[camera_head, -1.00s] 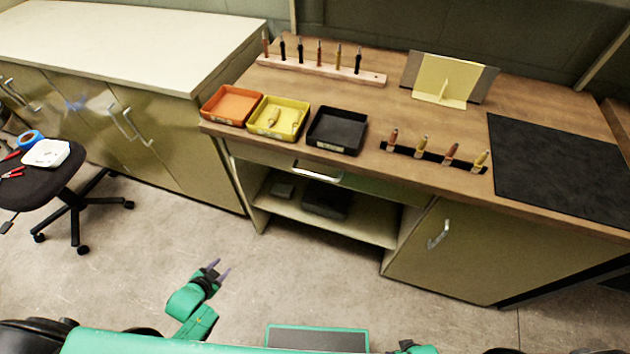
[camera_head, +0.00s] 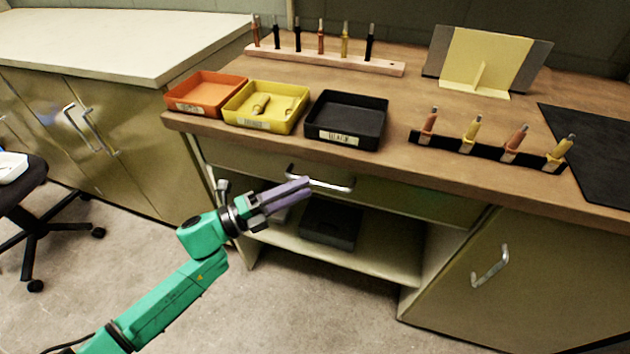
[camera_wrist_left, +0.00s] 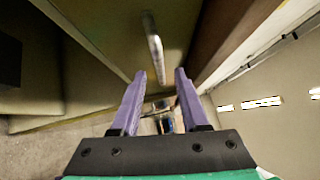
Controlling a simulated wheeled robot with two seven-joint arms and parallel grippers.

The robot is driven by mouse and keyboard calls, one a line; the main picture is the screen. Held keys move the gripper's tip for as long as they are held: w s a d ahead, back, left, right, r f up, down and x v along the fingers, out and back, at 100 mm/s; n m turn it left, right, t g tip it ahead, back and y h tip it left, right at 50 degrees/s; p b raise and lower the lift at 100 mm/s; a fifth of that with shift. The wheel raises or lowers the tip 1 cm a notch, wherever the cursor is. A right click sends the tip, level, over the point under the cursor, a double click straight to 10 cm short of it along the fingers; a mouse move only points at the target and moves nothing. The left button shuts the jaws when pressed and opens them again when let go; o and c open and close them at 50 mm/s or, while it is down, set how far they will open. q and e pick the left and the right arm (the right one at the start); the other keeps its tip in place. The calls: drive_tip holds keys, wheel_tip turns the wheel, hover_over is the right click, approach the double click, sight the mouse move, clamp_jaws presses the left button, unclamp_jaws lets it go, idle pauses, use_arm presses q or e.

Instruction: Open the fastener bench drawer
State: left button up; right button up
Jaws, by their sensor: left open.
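The fastener bench drawer (camera_head: 400,194) is a wide olive front under the wooden bench top, and it looks shut. Its silver bar handle (camera_head: 322,181) is near the left part of the front. My left gripper (camera_head: 298,190) is in front of the drawer, just left of the handle and close to it. In the left wrist view the purple fingers (camera_wrist_left: 155,88) are spread, with the handle (camera_wrist_left: 155,50) ahead of and between their tips. Nothing is held. Whether the fingers touch the handle is unclear. My right gripper is not in view.
On the bench stand an orange tray (camera_head: 207,92), a yellow tray (camera_head: 268,106) and a black tray (camera_head: 346,119). Below the drawer is an open shelf (camera_head: 375,257) with a dark box (camera_head: 330,222). A cabinet door handle (camera_head: 490,265) is at right; a stool (camera_head: 30,190) is at left.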

sight(315, 181)
use_arm(q)
drive_tip(key=x, duration=0.4)
drive_tip(key=shift+w+d, duration=0.1)
drive_tip(key=shift+d, duration=0.05)
clamp_jaws()
drive_tip(key=shift+f, duration=0.1)
idle(1.1)
